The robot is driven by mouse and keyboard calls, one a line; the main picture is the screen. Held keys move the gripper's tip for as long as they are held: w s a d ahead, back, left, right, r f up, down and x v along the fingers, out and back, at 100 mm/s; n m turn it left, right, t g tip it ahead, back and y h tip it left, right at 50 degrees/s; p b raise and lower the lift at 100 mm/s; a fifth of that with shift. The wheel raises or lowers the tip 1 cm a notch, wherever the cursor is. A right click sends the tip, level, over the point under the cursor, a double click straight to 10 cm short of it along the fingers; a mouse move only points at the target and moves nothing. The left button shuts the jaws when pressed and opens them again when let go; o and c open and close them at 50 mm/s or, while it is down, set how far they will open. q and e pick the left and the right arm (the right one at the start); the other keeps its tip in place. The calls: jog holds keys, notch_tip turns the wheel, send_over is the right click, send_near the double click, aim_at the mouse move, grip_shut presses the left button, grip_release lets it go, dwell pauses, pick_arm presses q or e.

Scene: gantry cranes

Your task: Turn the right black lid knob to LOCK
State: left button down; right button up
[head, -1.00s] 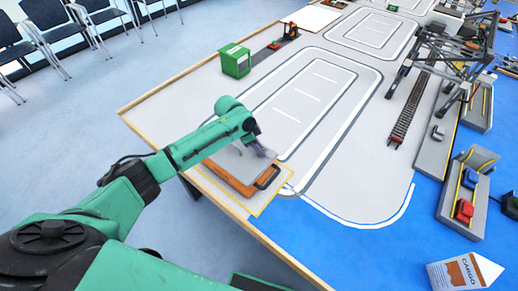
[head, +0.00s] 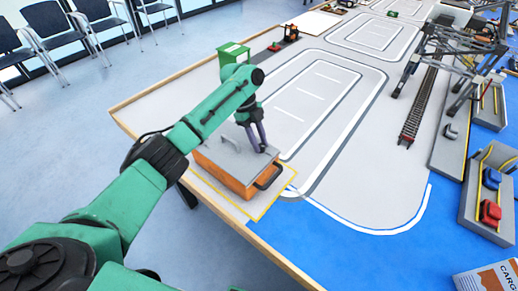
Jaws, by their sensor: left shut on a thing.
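An orange box (head: 222,174) with a grey lid (head: 226,157) stands inside a yellow outline near the table's left edge. A black handle (head: 268,177) is on its right-hand side. My left gripper (head: 260,148) points down at the right part of the lid. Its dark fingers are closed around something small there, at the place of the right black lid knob. The knob itself is hidden by the fingers, so its angle and any LOCK marking cannot be read. My right gripper is out of view.
A green box (head: 234,52) stands behind my left arm. A grey gantry crane (head: 455,50) stands over a track (head: 420,100) at the right. The white-lined road area beside the box is clear.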

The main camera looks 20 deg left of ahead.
pick_arm(q)
jog(key=m+g+b, duration=0.1)
jog(key=m+b, duration=0.1)
jog(key=shift+f+m+b, duration=0.15)
jog(key=shift+m+b, duration=0.15)
jog(key=shift+b, duration=0.05)
jog(key=shift+w+m+y+b, duration=0.1)
jog(key=shift+m+y+b, duration=0.25)
jog(key=shift+m+y, duration=0.05)
jog(key=c, duration=0.6)
grip_release()
jog(key=shift+r, duration=0.2)
